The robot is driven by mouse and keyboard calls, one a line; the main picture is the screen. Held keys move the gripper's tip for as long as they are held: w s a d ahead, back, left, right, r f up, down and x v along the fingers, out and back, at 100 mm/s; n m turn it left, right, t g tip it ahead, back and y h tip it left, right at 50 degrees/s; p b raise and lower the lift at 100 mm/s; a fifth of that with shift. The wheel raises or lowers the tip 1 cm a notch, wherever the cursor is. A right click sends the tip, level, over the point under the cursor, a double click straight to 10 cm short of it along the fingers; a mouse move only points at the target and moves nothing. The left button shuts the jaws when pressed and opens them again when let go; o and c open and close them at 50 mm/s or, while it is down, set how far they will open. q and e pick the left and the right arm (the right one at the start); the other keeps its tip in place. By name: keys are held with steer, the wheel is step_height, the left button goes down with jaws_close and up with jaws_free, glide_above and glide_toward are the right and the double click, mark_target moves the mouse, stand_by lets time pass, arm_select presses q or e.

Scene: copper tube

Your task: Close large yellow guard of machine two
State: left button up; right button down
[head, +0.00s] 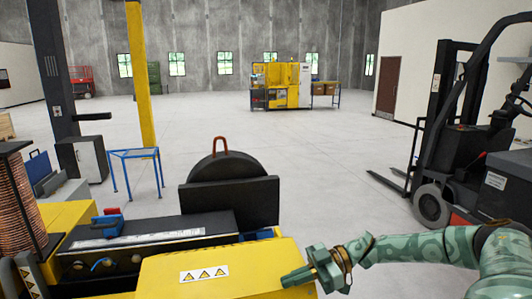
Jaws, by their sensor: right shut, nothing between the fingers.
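A large yellow guard (215,262) with a white strip of black-and-yellow warning triangles is in the lower middle of the head view, on the machine. Its lower part runs out of the frame, and I cannot tell whether it is fully closed. My right gripper (292,278) comes in from the right and is shut and empty. Its fingertips lie at the guard's right edge; I cannot tell if they touch it. The machine's black bed (145,240) shows beyond the guard. My left gripper is not in view.
A black plate and disc (230,200) with a red handle stand behind the guard. A copper coil (14,205) is at left. A yellow post (141,80), blue stand (136,156) and grey cabinet (84,158) stand beyond. A forklift (450,150) is at right. Open floor lies between.

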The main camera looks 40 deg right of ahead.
step_height(320, 180, down, 24)
steer(key=s+n+t+b, duration=0.1)
steer(key=n+b, duration=0.4)
steer(key=b, duration=0.8)
steer(key=shift+a+t+h+b, duration=0.25)
steer(key=shift+t+h+b, duration=0.05)
steer(key=shift+t+h, duration=0.1)
steer(key=shift+s+f, duration=0.15)
